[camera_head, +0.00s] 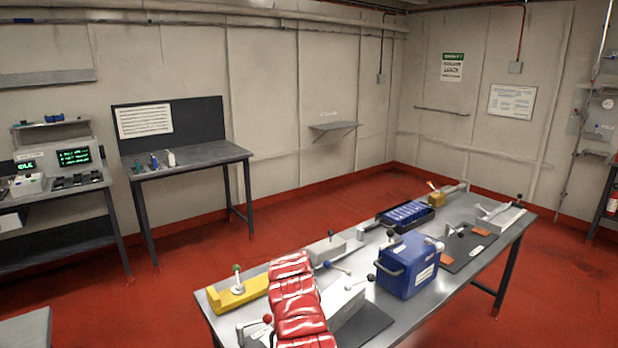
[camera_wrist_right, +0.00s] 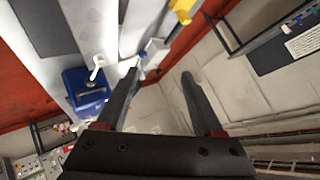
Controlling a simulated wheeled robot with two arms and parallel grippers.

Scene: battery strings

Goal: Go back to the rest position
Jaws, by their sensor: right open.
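My right gripper (camera_wrist_right: 160,76) shows in the right wrist view, with its two dark fingers apart and nothing between them. Past the fingers are the tilted bench top and the pale wall. A blue box (camera_wrist_right: 86,88) shows to the left of the fingers, apart from them. Neither gripper shows in the head view, and my left gripper is in no view.
A long metal workbench (camera_head: 480,275) holds the blue box (camera_head: 408,265), a dark tray of blue cells (camera_head: 407,214), a yellow block (camera_head: 238,293) and a red glossy segmented thing (camera_head: 296,295). A side table (camera_head: 190,155) stands by the left wall. Red floor between is clear.

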